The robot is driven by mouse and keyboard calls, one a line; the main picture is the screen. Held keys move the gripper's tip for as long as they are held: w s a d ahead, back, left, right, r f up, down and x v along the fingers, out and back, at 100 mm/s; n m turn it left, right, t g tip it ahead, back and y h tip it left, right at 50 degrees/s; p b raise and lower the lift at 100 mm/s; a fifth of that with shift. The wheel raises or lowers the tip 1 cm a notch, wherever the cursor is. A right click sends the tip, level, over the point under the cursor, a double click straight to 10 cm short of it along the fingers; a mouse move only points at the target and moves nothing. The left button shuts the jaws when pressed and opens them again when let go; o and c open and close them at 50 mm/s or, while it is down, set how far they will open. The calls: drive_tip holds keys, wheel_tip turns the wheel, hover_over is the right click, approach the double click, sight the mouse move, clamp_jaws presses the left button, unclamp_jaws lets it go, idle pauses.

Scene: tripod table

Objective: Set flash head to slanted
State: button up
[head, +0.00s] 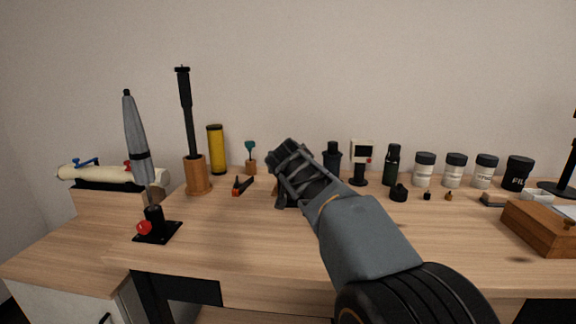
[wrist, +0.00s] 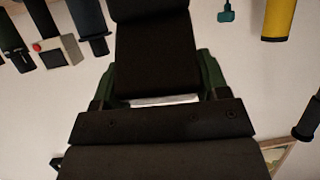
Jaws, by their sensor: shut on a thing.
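My gripper (head: 292,170) is shut over the middle of the table, near the back. In the wrist view its green-edged fingers (wrist: 156,82) are on either side of a dark block, which I take to be the flash head (wrist: 155,55). A pale strip shows at the block's lower edge. In the head view my gripper and arm cover most of the flash, so its tilt is hard to judge. A dark part shows below the gripper near the tabletop.
The wooden table (head: 240,240) is clear in front. Left stand a grey umbrella (head: 136,130), a wooden holder (head: 196,175), a yellow tube (head: 216,150) and a red-handled clamp (head: 241,187). Right are a white device (head: 362,152), several jars and a wooden box (head: 540,226).

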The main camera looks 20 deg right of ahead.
drive_tip(key=o, duration=0.9)
drive_tip(key=shift+o, duration=0.2)
drive_tip(key=p+v, duration=0.1)
drive_tip(key=v, duration=1.2)
drive_tip(key=shift+s+r, duration=0.15)
drive_tip(key=shift+s, duration=0.15)
drive_tip(key=shift+a, duration=0.1)
